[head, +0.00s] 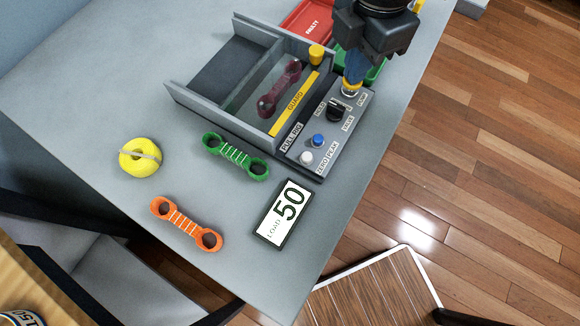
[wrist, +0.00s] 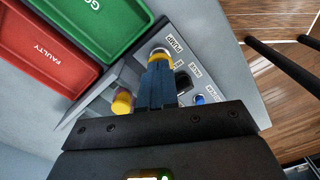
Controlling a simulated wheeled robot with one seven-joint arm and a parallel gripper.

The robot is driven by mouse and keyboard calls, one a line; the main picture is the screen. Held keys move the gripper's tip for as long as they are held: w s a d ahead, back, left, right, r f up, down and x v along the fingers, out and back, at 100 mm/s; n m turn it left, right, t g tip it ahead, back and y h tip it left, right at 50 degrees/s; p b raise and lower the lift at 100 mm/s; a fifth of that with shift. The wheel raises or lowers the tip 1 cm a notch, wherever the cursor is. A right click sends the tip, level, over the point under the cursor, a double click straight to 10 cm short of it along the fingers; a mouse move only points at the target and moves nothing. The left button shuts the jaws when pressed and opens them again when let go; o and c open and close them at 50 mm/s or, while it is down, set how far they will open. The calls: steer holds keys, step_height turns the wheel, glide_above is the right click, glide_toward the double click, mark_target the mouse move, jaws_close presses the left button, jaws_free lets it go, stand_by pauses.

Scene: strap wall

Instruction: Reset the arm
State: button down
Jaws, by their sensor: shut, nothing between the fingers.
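My gripper (head: 354,72) is shut and empty, pointing down over the far end of the pull rig's control panel (head: 312,162). In the wrist view, my gripper's blue fingers (wrist: 158,72) are together, with their tips at or just above the yellow-ringed pump control (wrist: 160,53). I cannot tell whether they touch it. The panel also carries a black valve knob (head: 338,109), a blue button (head: 319,140) and a white button (head: 306,157). Inside the rig's guarded bay lies a dark purple strap link (head: 279,88).
A red FAULTY tray (head: 308,24) and a green tray (wrist: 103,22) stand behind the rig.

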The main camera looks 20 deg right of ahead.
steer(key=shift+r+p, duration=0.3)
steer(key=shift+r, duration=0.3)
steer(key=shift+f, duration=0.2)
stand_by(0.6)
steer(key=shift+f+b, duration=0.7)
steer(key=shift+f, duration=0.15)
steer(key=shift+r, duration=0.15)
steer(key=shift+r+p, duration=0.85)
stand_by(0.3)
